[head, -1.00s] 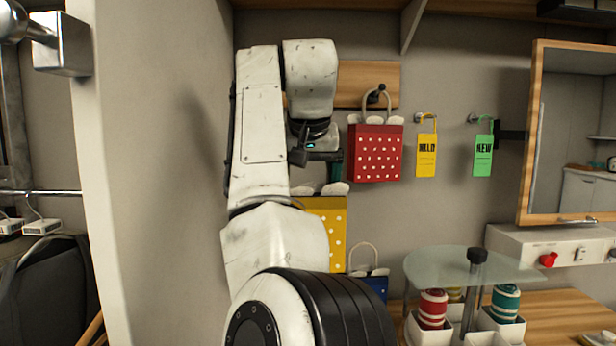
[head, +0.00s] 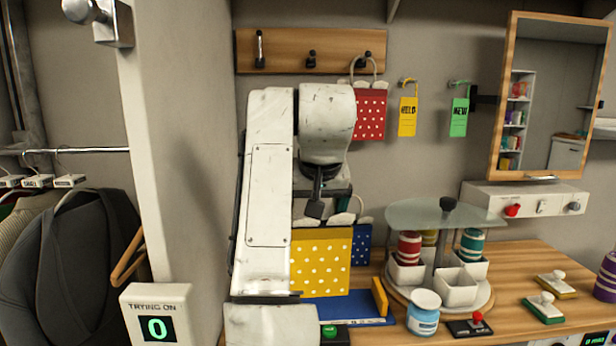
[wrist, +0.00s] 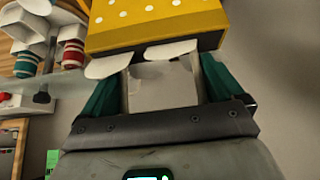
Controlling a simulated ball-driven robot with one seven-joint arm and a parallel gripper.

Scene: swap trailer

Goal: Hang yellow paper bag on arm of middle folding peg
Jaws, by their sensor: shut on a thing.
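The yellow paper bag (head: 320,262) with white dots hangs upright below my gripper (head: 322,192), in front of the blue bag. My gripper (wrist: 160,82) is shut on the bag at its top; the handle between the fingers is not clear. In the wrist view the yellow bag (wrist: 150,22) lies beyond the teal fingertips, with white tissue flaps at its top. The middle folding peg (head: 311,59) is a small dark hook on the wooden rail (head: 285,40), empty, above and behind my arm. The bag is well below it.
A red dotted bag (head: 369,115) hangs on the right peg. The left peg (head: 260,48) is empty. A blue bag (head: 361,243) stands behind the yellow one. Yellow (head: 408,115) and green (head: 459,116) tags hang to the right. A glass-topped carousel (head: 440,214) stands at right on the counter.

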